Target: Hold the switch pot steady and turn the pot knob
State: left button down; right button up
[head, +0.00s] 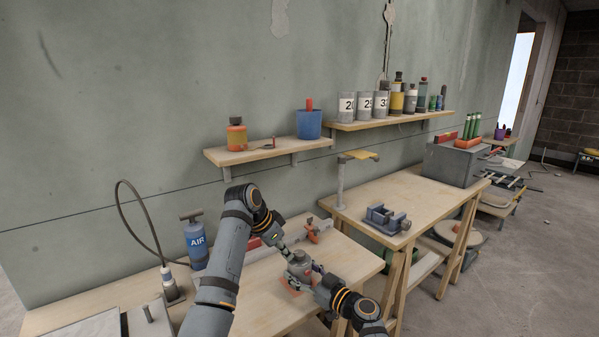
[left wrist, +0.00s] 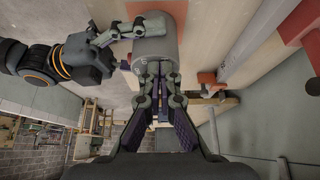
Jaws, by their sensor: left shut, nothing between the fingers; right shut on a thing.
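The switch pot (head: 300,268), a grey rounded body, stands near the front of the near bench. It also shows in the left wrist view (left wrist: 165,24). My right gripper (head: 312,280) reaches it from the right and is shut on its side; in the left wrist view this gripper (left wrist: 118,32) lies across the pot's left side. My left gripper (head: 286,252) is above the pot, with its fingers (left wrist: 155,68) shut and empty at the pot's top edge. I cannot make out the pot knob clearly; the fingers cover that area.
A blue AIR pump (head: 196,240) and a hose with a base (head: 171,288) stand to the left on the near bench (head: 262,308). An orange-handled tool (head: 314,230) lies behind the pot.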

pick_arm(q)
jog(key=shift+s+a, duration=0.1)
jog(key=shift+a, duration=0.1)
jog(key=shift+r, duration=3)
pick_arm(e)
jog(key=o, duration=1.4)
jog(key=v, duration=1.2)
